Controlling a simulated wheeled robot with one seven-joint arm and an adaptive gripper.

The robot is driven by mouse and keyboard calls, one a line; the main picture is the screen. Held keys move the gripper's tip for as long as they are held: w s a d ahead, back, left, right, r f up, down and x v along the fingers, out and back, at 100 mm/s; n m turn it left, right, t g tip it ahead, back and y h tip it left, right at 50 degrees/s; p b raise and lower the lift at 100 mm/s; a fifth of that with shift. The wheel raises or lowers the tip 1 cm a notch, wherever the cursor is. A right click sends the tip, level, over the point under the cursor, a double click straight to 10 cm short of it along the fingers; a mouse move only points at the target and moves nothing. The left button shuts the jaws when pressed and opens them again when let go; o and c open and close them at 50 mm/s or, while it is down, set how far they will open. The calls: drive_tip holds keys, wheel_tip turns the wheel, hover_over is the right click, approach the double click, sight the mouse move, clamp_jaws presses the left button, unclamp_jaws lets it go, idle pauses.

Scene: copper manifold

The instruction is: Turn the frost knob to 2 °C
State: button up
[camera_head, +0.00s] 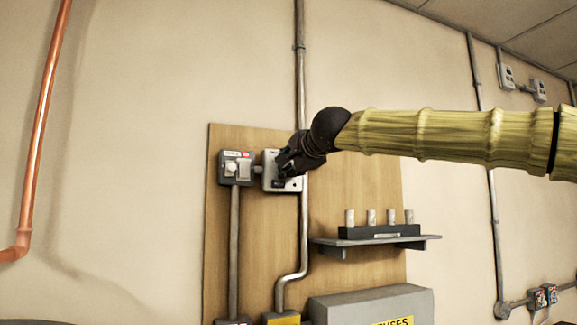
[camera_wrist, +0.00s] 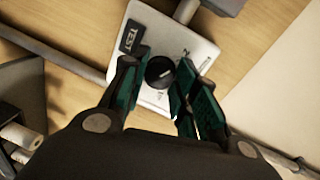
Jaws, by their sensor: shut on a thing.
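The frost knob is a small round black knob (camera_wrist: 160,72) on a pale metal plate (camera_wrist: 187,45), which is mounted on the wooden board. In the wrist view my gripper (camera_wrist: 163,80) has its green-lined fingers on either side of the knob, shut on it. The knob's setting is too small to read. In the head view my gripper (camera_head: 291,163) is at the plate (camera_head: 271,172) and hides the knob.
A grey switch box (camera_head: 237,168) sits just left of the plate. A vertical conduit (camera_head: 301,80) runs beside it. A shelf with several white fuses (camera_head: 375,241) is below right. A grey box (camera_head: 365,305) lies lower down. A copper pipe (camera_head: 42,130) is far left.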

drive_tip(key=o, duration=1)
drive_tip(key=shift+o, duration=0.2)
drive_tip(key=v, duration=1.2)
